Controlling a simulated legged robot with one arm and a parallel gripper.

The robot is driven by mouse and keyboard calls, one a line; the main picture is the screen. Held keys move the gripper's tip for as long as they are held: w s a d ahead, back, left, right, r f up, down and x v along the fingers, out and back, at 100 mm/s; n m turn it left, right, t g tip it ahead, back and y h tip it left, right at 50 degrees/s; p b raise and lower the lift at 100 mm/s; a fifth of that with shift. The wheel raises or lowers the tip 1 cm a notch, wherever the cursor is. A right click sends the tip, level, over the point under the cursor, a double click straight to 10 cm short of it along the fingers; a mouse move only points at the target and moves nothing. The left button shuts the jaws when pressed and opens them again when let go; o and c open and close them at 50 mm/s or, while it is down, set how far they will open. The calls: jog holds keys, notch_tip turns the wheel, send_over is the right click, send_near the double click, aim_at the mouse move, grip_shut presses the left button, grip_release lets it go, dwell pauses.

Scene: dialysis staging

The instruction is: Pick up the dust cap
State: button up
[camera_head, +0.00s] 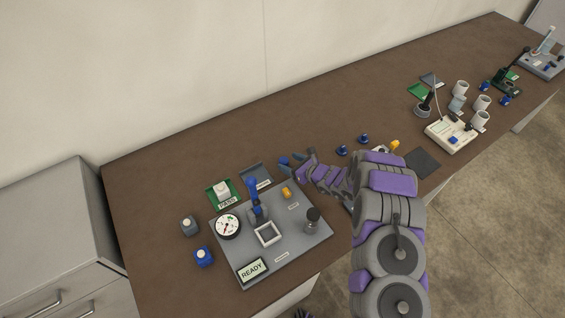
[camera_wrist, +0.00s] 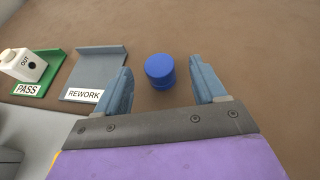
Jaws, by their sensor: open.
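A small blue cylindrical cap, which I take to be the dust cap (camera_wrist: 159,71), stands on the brown table, just right of the grey REWORK tray (camera_wrist: 95,68). In the wrist view it sits between the two open blue-grey fingers of my gripper (camera_wrist: 162,80). Nothing is held, and a gap shows on each side of the cap. In the head view my gripper (camera_head: 296,160) is low over the table beside the REWORK tray (camera_head: 256,176); the cap there is partly mixed in with the fingers and hard to make out.
A grey fixture board (camera_head: 290,240) with a gauge, a blue clamp and a READY sign lies in front. Two blue knobs (camera_head: 343,150) lie right of my gripper. The table behind is clear.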

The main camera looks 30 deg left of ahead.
aim_at(286, 161)
jog(key=x, duration=0.3)
jog(key=shift+a+f+b, duration=0.25)
jog(key=shift+f+b, duration=0.1)
jog(key=shift+b, duration=0.05)
jog(key=shift+w+a+f, duration=0.1)
jog(key=shift+a+f, duration=0.05)
jog(key=shift+a, duration=0.3)
jog(key=shift+d, duration=0.25)
jog(key=c, duration=0.7)
jog(key=shift+a, duration=0.1)
jog(key=c, duration=0.3)
